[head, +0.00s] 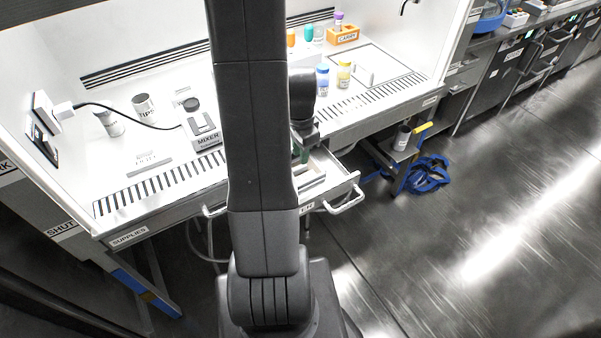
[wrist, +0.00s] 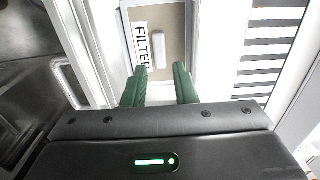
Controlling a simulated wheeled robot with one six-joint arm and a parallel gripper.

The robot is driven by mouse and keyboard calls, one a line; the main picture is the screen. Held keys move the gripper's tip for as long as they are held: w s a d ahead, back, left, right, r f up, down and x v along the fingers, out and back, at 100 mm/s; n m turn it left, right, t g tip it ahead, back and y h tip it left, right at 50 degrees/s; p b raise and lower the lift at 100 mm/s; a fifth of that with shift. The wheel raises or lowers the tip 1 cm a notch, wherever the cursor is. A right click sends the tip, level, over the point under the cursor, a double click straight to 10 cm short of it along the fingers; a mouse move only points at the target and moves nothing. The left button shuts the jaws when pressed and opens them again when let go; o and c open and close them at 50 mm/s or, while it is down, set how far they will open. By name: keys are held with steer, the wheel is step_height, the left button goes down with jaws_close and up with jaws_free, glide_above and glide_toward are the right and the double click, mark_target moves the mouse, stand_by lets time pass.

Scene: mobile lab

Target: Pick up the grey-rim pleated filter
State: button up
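A small pale grey, upright-looking block (wrist: 160,48), which seems to be the filter, shows in the wrist view beside a "FILTER" label (wrist: 141,48). It sits on the tan floor of an open drawer (wrist: 178,22). Its pleats and rim are too small to make out. My gripper (wrist: 161,76) has two green fingers spread apart with nothing between them, and the block appears just beyond their tips. In the head view my gripper (head: 303,152) is over the open drawer (head: 340,188), and my arm hides part of the drawer; the filter does not show there.
The bench's slotted front edge (wrist: 272,50) lies right of the drawer. On the bench stand a mixer (head: 203,130), cups, blue-capped (head: 322,76) and yellow-labelled (head: 344,74) bottles and an orange caddy (head: 343,36). A blue hose (head: 428,175) lies on the floor.

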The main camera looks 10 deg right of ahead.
steer(key=shift+a+f, duration=0.2)
steer(key=shift+f, duration=2.4)
jaws_close()
